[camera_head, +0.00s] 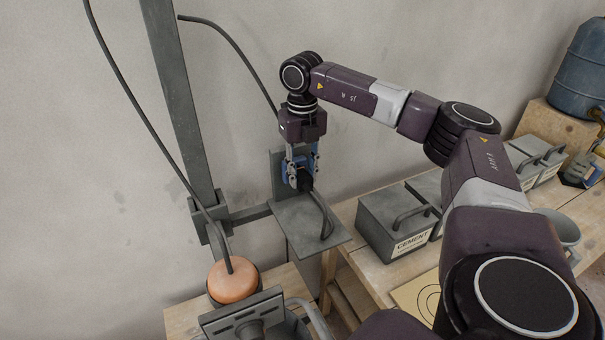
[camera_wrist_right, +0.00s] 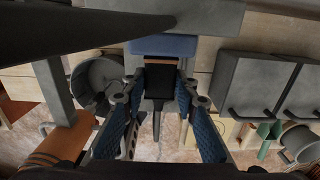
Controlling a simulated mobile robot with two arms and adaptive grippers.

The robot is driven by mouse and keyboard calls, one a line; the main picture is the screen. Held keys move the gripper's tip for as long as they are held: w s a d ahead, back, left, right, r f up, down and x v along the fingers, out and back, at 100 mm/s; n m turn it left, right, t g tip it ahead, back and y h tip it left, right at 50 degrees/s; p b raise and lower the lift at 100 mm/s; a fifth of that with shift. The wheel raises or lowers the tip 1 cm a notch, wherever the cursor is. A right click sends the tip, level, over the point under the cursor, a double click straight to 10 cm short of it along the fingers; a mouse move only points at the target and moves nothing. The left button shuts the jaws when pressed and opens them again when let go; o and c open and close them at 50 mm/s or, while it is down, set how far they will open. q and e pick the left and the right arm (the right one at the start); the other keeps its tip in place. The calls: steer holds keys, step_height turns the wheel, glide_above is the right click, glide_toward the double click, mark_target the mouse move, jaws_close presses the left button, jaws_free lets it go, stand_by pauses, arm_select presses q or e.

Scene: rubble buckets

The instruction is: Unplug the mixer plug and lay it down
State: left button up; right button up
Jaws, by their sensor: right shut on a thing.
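My right gripper (camera_head: 303,182) is above a small grey shelf plate (camera_head: 300,232) by the wall. It is shut on a black plug (camera_wrist_right: 158,82), which sits between the blue finger pads in the right wrist view. A dark cable (camera_head: 326,218) runs from the plug down to the shelf plate. A blue block (camera_wrist_right: 165,45), which looks like the socket, is right at the plug's end. I cannot tell whether the plug is still seated in it. My left gripper is not in view.
A grey upright post (camera_head: 180,90) stands left of the shelf, with a hanging cable beside it. An orange round thing (camera_head: 232,281) is at lower left. Grey cement boxes (camera_head: 394,222) with handles stand on the wooden bench to the right. The shelf plate's front is mostly clear.

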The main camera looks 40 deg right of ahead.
mark_target(308, 184)
jaws_close()
steer(key=shift+s, duration=0.2)
steer(key=shift+s+a+f, duration=0.1)
steer(key=shift+s+a, duration=0.2)
steer(key=shift+s, duration=0.65)
steer(key=shift+s+a, duration=0.15)
steer(key=shift+s, duration=0.15)
steer(key=shift+s+a, duration=0.15)
steer(key=shift+s, duration=0.35)
steer(key=shift+s+a, duration=0.15)
steer(key=shift+s, duration=0.35)
